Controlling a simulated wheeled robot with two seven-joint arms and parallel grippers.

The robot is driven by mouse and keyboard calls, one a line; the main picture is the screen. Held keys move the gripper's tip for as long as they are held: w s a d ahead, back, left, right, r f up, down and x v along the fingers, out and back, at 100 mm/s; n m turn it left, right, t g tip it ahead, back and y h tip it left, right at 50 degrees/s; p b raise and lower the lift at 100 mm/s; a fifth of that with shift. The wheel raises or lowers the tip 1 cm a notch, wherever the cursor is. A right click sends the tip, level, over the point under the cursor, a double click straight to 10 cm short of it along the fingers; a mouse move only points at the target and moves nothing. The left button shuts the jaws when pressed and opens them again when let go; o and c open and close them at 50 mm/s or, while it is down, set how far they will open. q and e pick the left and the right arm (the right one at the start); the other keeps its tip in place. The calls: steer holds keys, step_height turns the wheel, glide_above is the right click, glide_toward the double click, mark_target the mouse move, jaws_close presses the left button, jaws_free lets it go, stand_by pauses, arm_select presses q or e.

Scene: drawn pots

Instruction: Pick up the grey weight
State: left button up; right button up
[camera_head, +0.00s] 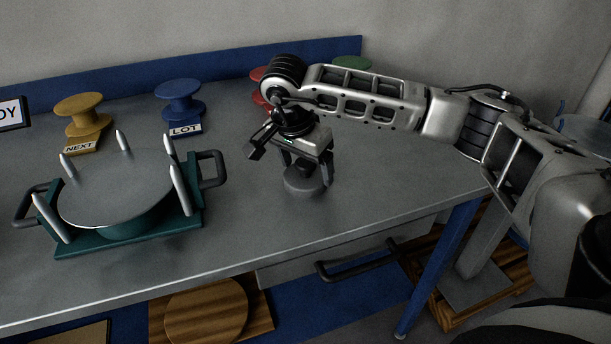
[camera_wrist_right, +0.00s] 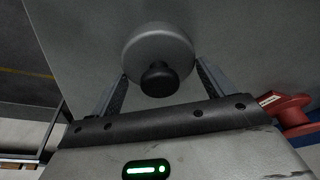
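The grey weight (camera_head: 303,180) is a low round disc with a dark knob on top, standing on the grey table. It also shows in the right wrist view (camera_wrist_right: 158,45), its black knob (camera_wrist_right: 159,79) toward my gripper. My right gripper (camera_head: 306,172) is above the weight, pointing down, with its fingers apart on either side of the knob. In the right wrist view the fingers (camera_wrist_right: 160,82) are open and I see no contact with the knob. My left gripper is not in view.
A teal fixture (camera_head: 130,238) with a grey round plate, upright pegs and dark handles stands at left. Yellow (camera_head: 80,112) and blue (camera_head: 180,100) spools stand behind it; red (camera_head: 259,88) and green (camera_head: 352,62) ones are partly hidden by my arm. The table right of the weight is clear.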

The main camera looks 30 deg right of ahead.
steer(key=c, duration=0.5)
steer(key=shift+r, duration=0.15)
steer(key=shift+c, duration=0.2)
steer(key=shift+w+r+b, duration=0.1)
steer(key=shift+r+b, duration=0.2)
steer(key=shift+r, duration=0.6)
steer(key=s+a+r, duration=0.1)
steer(key=a+r, duration=0.2)
steer(key=a, duration=0.1)
steer(key=s+a+r, duration=0.1)
steer(key=a+r, duration=0.3)
steer(key=a, duration=0.1)
steer(key=a+r, duration=0.4)
steer(key=shift+s+a+r, duration=0.1)
steer(key=shift+s+a, duration=0.3)
